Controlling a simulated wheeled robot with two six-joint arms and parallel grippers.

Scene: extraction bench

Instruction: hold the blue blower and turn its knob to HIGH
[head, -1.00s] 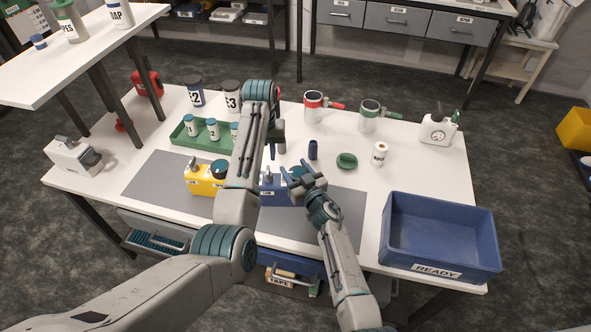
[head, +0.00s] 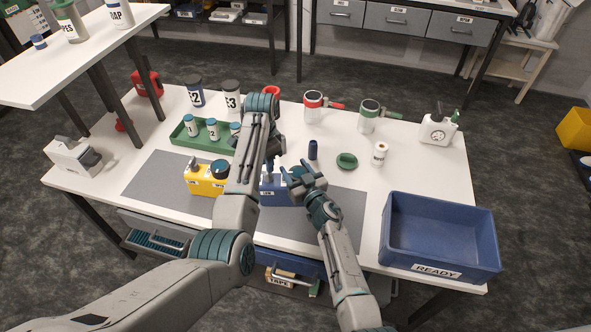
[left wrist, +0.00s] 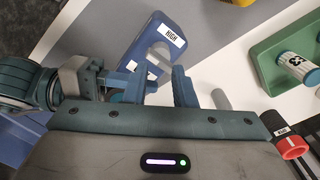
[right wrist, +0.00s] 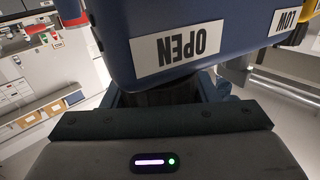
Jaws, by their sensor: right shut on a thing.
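The blue blower (head: 270,195) stands on the grey mat, partly hidden by my left arm. In the left wrist view, the blower (left wrist: 148,55) shows its HIGH label (left wrist: 173,34). My right gripper (head: 298,180) is shut on the blower's right side. The right wrist view shows the blower's blue body (right wrist: 115,40) close up, with upside-down OPEN and LOW labels. My left gripper (left wrist: 158,88) is open just over the blower, its fingers apart with nothing clearly between them.
A yellow blower (head: 204,181) stands close on the left. A green tray (head: 181,139) with small bottles is behind it. A dark blue cylinder (head: 313,150), a green lid (head: 347,160) and a white roll (head: 380,154) stand to the right. A blue READY bin (head: 440,205) is at front right.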

